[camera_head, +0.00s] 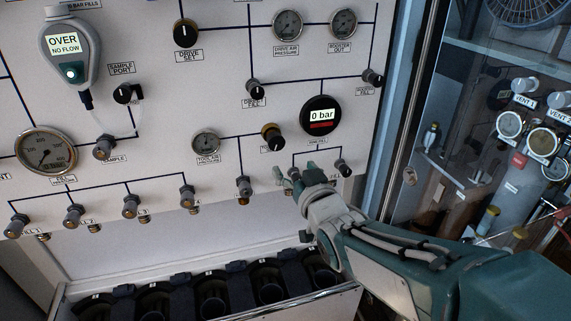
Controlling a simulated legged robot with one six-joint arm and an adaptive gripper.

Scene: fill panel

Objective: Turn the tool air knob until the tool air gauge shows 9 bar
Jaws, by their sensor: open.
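The tool air gauge (206,143) is a small round dial on the white panel, with its label below it. Its needle is too small to read. The tool air knob (272,137) is a dark knob with a brass-coloured part, right of the gauge on the same line. Its label is only partly legible. My gripper (289,174) is below and slightly right of the knob, apart from it in the picture. It is open, with nothing seen between its fingers. It hides part of the panel near the small lower valves.
A round display (320,115) reading 0 bar is right of the knob. A small valve (244,186) is left of my gripper, and another valve (342,168) is to its right. A rack of dark cylinders (212,300) stands below the panel.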

